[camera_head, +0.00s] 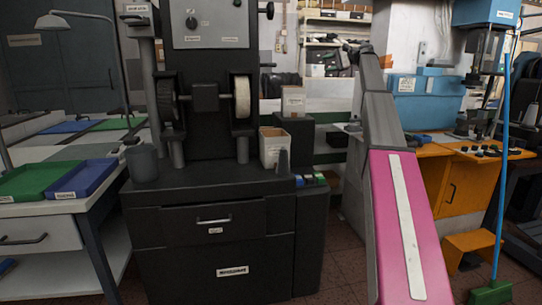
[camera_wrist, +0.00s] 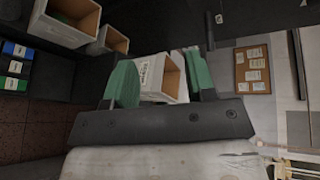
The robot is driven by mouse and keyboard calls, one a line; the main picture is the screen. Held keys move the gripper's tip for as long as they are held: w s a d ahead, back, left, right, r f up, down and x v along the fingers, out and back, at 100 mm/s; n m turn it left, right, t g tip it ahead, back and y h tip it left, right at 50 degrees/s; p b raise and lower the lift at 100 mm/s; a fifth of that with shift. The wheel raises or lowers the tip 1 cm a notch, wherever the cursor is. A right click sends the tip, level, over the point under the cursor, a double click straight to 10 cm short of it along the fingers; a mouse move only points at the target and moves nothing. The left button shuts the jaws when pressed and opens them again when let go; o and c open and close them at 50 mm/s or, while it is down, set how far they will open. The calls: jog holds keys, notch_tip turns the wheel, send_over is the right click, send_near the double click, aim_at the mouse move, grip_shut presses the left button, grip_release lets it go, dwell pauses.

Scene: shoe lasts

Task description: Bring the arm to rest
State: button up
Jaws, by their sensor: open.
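My gripper (camera_wrist: 158,60) shows in the wrist view with two green fingers spread apart. It is open and no object is held between the fingers. A white open-topped box (camera_wrist: 155,78) shows beyond the fingers, and I cannot tell how far away it is. In the head view my arm reaches up and away from the lower right. My gripper cannot be made out clearly there.
A black machine with wheels (camera_head: 205,95) stands left of my arm, with a white open box (camera_head: 270,152) on its top. Green (camera_head: 35,182) and blue (camera_head: 85,178) trays lie at left.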

jog(key=s+a+f+h, duration=0.25)
jog(key=s+f, duration=0.25)
jog(key=f, duration=1)
jog(key=s+a+f+h, duration=0.25)
jog(key=s+f, duration=0.25)
jog(key=f, duration=1)
jog(key=s+a+f+h, duration=0.1)
jog(key=s+a+f, duration=0.35)
jog(key=f, duration=1.05)
jog(key=s+d+f+n+g+h, duration=0.1)
jog(key=s+f+h, duration=0.3)
jog(key=s+f, duration=0.9)
jog(key=s+d+f+n+g+h, duration=0.1)
jog(key=s+f+n+h, duration=0.3)
jog(key=s+f, duration=1)
jog(key=s, duration=0.7)
jog(key=shift+s+g, duration=0.3)
jog(key=shift+g, duration=0.1)
